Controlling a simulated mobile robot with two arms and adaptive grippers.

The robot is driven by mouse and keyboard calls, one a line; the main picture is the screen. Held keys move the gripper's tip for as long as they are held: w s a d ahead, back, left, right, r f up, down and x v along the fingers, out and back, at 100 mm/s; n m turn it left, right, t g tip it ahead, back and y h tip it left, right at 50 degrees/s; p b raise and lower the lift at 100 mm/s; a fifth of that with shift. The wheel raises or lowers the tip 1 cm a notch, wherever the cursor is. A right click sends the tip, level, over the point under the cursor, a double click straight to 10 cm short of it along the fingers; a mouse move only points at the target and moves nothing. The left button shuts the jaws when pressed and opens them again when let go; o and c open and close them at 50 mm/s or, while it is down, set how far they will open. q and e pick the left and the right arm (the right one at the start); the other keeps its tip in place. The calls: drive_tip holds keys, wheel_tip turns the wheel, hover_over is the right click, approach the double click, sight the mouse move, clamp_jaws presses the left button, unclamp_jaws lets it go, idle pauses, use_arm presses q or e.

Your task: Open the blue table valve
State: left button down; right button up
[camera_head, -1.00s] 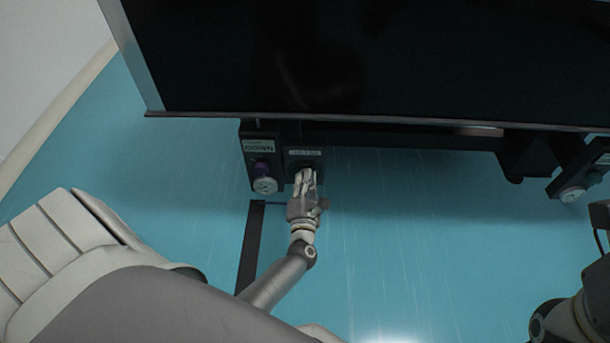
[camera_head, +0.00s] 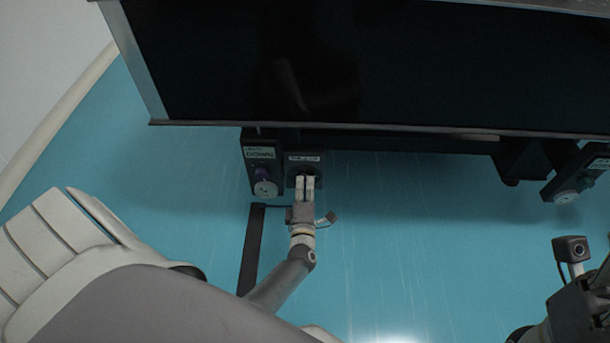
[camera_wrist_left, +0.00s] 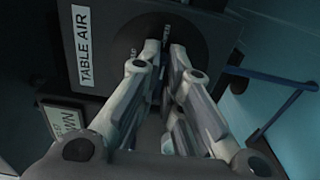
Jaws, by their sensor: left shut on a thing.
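A dark valve panel labelled "TABLE AIR" (camera_wrist_left: 86,45) hangs under the table's front edge; it also shows in the head view (camera_head: 305,160). My left gripper (camera_head: 306,180) reaches up to the panel's round dark face. In the left wrist view, the fingers (camera_wrist_left: 165,60) point at that round face (camera_wrist_left: 195,30) and are closed on the valve's handle, which they mostly hide. The handle's colour and exact angle cannot be made out. Of my right arm, only wrist and arm parts show at the lower right.
A second panel with a purple part and a pale round knob (camera_head: 265,188) stands just left of the valve. Another panel with a pale knob (camera_head: 566,196) is at the far right. The dark table (camera_head: 350,70) overhangs above. The teal floor (camera_head: 420,240) below is clear.

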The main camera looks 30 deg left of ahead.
use_arm(q)
drive_tip(key=shift+w, duration=0.1)
idle(0.3)
drive_tip(key=c, duration=1.6)
unclamp_jaws()
drive_tip(key=v, duration=0.7)
drive_tip(key=shift+s, duration=0.3)
drive_tip(key=shift+d, duration=0.15)
